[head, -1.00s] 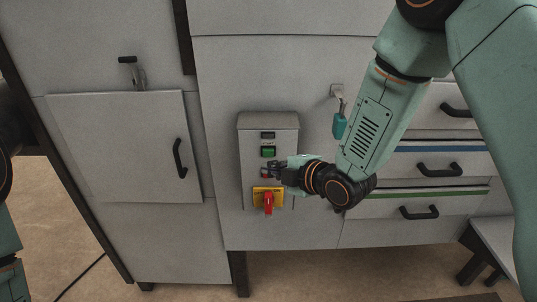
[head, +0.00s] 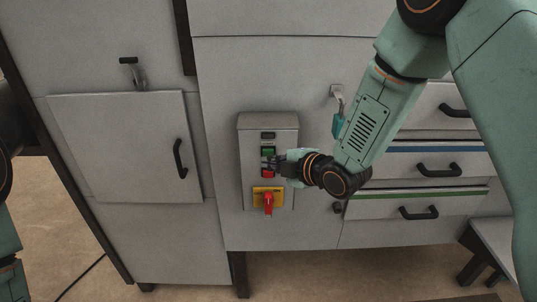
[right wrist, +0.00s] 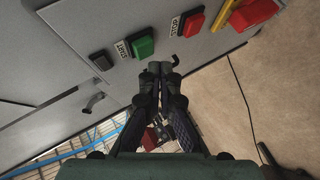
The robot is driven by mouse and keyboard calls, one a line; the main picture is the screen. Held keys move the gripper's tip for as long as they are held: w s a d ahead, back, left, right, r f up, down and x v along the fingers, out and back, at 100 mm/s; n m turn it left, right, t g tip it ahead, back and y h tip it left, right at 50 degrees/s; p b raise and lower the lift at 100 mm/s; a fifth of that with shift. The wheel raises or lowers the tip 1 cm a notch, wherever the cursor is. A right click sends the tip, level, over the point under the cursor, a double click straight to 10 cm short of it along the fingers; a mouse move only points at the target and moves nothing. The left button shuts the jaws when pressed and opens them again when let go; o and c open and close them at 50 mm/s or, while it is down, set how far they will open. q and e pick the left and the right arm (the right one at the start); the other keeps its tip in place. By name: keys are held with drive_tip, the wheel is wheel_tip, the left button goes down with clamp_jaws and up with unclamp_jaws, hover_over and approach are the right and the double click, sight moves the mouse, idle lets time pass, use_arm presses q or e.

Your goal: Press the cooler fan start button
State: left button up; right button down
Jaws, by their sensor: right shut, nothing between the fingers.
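A grey control box (head: 255,125) is mounted on the cabinet front. Its green button (head: 267,151), labelled START in the right wrist view (right wrist: 143,47), is above a red button (head: 267,174). The red button also shows in the right wrist view (right wrist: 194,22). My right gripper (head: 266,163) is shut and empty, with its tips in front of the box, just below the green button. In the right wrist view its fingertips (right wrist: 160,68) appear close beside the green button, with a visible gap. My left gripper is out of view.
A black rectangular part (head: 268,135) is above the green button. A red rotary switch (head: 268,204) on a yellow plate is below the red one. Drawers with black handles (head: 440,170) are farther right, a handled door (head: 110,150) left.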

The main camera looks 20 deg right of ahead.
drive_tip(key=shift+w, duration=0.2)
idle(0.6)
drive_tip(key=shift+w+d, duration=0.1)
drive_tip(key=shift+w, duration=0.2)
drive_tip(key=shift+w+d, duration=0.1)
drive_tip(key=shift+w, duration=0.35)
idle(0.9)
drive_tip(key=shift+s, duration=0.1)
drive_tip(key=shift+s+a, duration=0.2)
drive_tip(key=shift+s, duration=0.55)
drive_tip(key=shift+s+a, duration=0.25)
drive_tip(key=shift+s, duration=0.55)
drive_tip(key=shift+s+a, duration=0.2)
drive_tip(key=shift+s, duration=0.6)
drive_tip(key=shift+s+a, duration=0.25)
drive_tip(key=shift+s, duration=0.55)
